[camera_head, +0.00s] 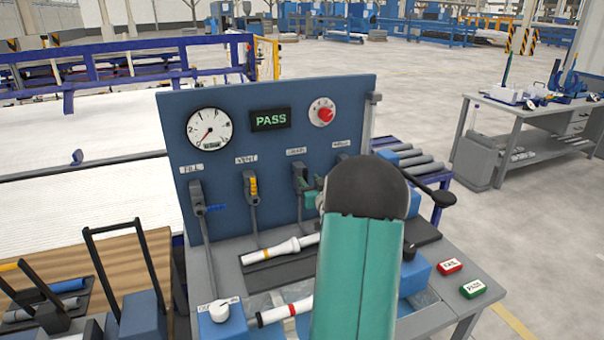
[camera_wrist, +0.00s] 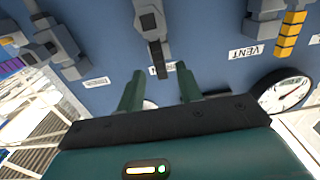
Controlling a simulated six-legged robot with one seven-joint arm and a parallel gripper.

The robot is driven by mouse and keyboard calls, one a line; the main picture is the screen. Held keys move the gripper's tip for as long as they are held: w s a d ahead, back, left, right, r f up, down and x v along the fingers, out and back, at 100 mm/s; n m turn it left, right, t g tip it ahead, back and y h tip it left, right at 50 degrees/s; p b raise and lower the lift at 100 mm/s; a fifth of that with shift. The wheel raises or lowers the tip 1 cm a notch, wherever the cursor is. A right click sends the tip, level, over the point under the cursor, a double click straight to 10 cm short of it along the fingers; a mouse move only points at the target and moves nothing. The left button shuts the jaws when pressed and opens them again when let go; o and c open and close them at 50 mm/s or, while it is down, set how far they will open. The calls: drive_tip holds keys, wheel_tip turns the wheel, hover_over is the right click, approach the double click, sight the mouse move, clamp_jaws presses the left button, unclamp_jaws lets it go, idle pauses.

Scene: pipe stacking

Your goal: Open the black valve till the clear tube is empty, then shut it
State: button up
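The black valve (camera_wrist: 152,30) is on the blue panel, with its dark handle pointing down toward my fingers in the wrist view. In the head view, the valve (camera_head: 299,178) sits right of the yellow-handled one, partly behind my green fingers. My gripper (camera_wrist: 160,80) is open; its two green fingers are spread on either side of the handle's end, with no clear contact. In the head view, my gripper (camera_head: 311,193) is at the panel, largely hidden by my own arm. I cannot make out the clear tube or its level.
The panel (camera_head: 232,90) carries a gauge (camera_head: 209,128), a green PASS display (camera_head: 270,119) and a red knob (camera_head: 321,112). A blue-handled valve (camera_head: 199,200) and a yellow-handled valve (camera_head: 252,188) are left.

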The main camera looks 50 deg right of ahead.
sight(306, 175)
drive_tip(key=x, duration=0.6)
drive_tip(key=shift+w+d, duration=0.15)
drive_tip(key=shift+w, duration=0.1)
clamp_jaws()
